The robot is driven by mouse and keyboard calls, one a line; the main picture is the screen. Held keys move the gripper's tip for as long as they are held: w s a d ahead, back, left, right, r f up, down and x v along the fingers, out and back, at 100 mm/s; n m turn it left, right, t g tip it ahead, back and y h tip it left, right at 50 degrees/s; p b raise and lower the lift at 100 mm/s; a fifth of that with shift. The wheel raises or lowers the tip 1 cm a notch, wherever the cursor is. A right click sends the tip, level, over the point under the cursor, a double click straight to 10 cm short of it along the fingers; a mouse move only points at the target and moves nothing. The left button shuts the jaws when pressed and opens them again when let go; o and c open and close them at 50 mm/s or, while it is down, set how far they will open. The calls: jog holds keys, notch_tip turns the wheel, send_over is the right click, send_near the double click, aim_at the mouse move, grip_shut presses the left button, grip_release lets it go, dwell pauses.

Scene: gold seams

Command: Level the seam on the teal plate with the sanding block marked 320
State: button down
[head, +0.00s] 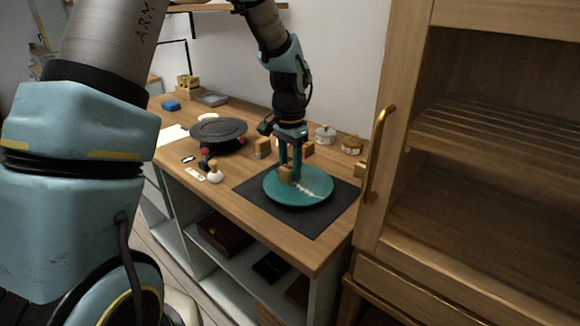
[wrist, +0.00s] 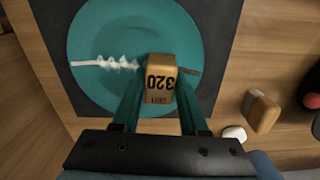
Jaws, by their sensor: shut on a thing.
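The teal plate (head: 313,190) lies on a dark mat (head: 335,209) on the workbench. In the wrist view the plate (wrist: 105,30) fills the upper left. A pale, jagged seam (wrist: 105,63) runs from its left rim toward the middle, and a thin dark line shows right of the block. My gripper (wrist: 160,100) is shut on the sanding block (wrist: 160,75), whose face reads 320. The block is over the plate at the seam's inner end; I cannot tell whether it touches. In the head view my gripper (head: 288,168) points down at the plate with the block (head: 286,175).
Another wooden block (wrist: 261,110) stands beside the mat. A dark round stand (head: 218,130), small jars (head: 325,135) and a small white bottle (head: 214,174) are on the bench (head: 230,197). A tall wooden cabinet (head: 395,190) with a brass handle stands close on the right.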

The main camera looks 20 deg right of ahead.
jog(key=shift+f, duration=0.15)
jog(key=shift+s+a, duration=0.25)
jog(key=shift+a, duration=0.3)
jog(key=shift+w+d, duration=0.2)
jog(key=shift+d, duration=0.25)
jog(key=shift+s+a+f+p, duration=0.2)
jog(key=shift+a+p, duration=0.1)
jog(key=shift+a, duration=0.1)
jog(key=shift+d+r+p, duration=0.15)
jog(key=shift+r+p, duration=0.05)
jog(key=shift+p, duration=0.2)
